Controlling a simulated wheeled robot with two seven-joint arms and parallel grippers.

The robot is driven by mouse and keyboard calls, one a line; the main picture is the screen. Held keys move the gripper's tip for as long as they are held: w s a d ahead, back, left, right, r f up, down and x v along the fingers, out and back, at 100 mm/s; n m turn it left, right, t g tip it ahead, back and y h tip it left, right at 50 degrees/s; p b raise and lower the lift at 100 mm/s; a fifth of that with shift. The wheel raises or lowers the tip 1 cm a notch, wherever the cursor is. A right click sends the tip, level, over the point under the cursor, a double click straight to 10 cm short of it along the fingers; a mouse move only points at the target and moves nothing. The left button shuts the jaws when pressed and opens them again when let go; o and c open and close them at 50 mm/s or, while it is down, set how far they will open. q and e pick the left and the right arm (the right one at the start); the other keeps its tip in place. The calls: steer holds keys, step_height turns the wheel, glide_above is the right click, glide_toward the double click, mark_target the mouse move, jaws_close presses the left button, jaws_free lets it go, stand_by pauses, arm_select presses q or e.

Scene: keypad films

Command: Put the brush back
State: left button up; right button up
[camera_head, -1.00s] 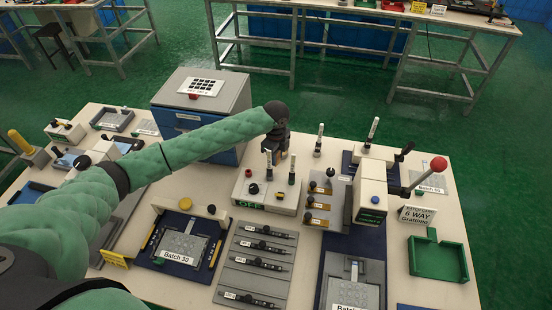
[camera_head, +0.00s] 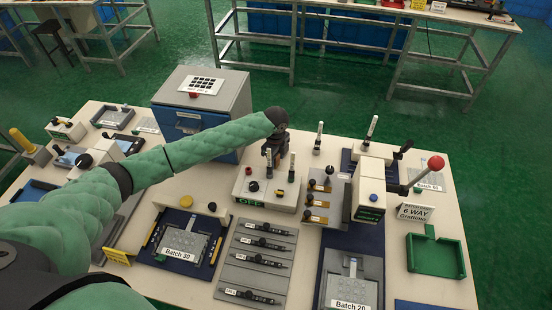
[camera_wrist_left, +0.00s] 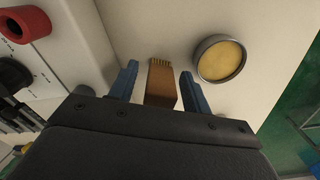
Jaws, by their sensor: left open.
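The brush (camera_wrist_left: 161,82), a brown wooden block with short tan bristles, shows in the left wrist view. It is between the blue fingers of my left gripper (camera_wrist_left: 159,78). The fingers are apart, with a gap visible on both sides of the brush. In the head view my left gripper (camera_head: 273,153) points down behind the white control box, near the table's far edge. I cannot pick out the brush clearly there. My right gripper is not in view.
A round metal dish with a yellow surface (camera_wrist_left: 221,60) is close beside the right finger. The white control box (camera_head: 262,190) with upright pens stands just in front of the gripper. A grey-blue cabinet (camera_head: 222,95) stands behind my left arm. A green tray (camera_head: 436,268) lies at right.

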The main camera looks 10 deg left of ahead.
arm_select(q)
steer(key=shift+r, duration=0.15)
steer(key=shift+r, duration=0.2)
step_height(320, 180, up, 6)
steer(key=b, duration=0.2)
steer(key=shift+f+b, duration=0.15)
steer(key=shift+b, duration=0.15)
step_height(320, 180, up, 5)
steer(key=shift+b, duration=0.7)
steer(key=shift+r, duration=0.45)
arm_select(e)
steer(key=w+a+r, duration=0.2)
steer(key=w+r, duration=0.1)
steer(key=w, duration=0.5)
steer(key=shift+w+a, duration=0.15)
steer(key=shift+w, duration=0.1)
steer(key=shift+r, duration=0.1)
